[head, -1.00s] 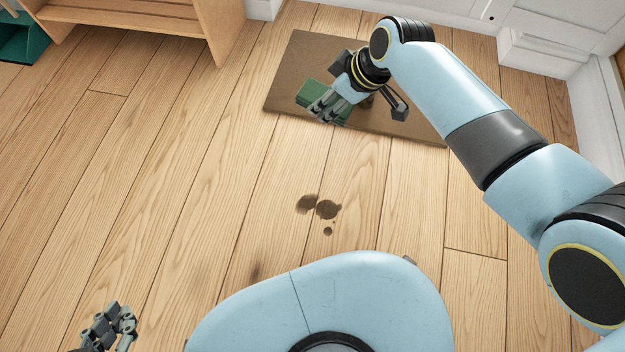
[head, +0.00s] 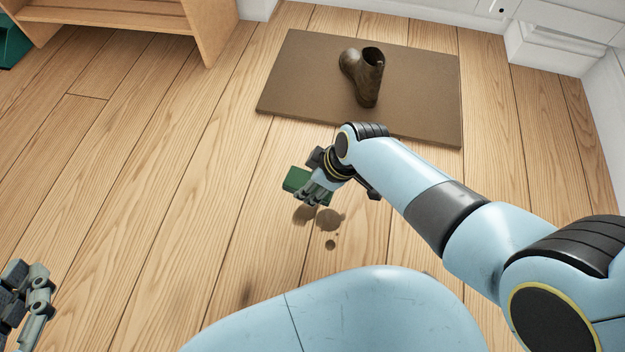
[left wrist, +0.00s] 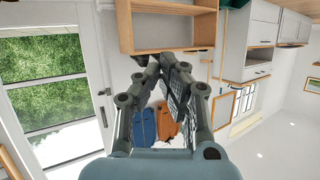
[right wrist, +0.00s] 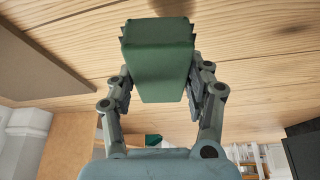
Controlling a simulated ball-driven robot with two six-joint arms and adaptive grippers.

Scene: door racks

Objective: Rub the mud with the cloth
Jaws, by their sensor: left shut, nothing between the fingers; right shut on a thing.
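The mud (head: 327,219) is a group of brown spots on the wooden floor in the head view. My right gripper (head: 318,192) is shut on the green cloth (head: 296,180), just beyond the spots and partly over the leftmost one. In the right wrist view the cloth (right wrist: 160,60) sits between the fingertips. A brown patch (right wrist: 172,7) shows on the floor past the cloth there. Whether the cloth touches the floor I cannot tell. My left gripper (head: 28,290) is at the lower left edge of the head view, away from the mud. In the left wrist view its fingers (left wrist: 165,65) are shut and empty.
A brown mat (head: 290,80) with a muddy boot (head: 366,76) on it lies at the back. A wooden shelf (head: 215,35) stands at the back left. A white cabinet base (head: 550,50) is at the back right. The floor left of the mud is clear.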

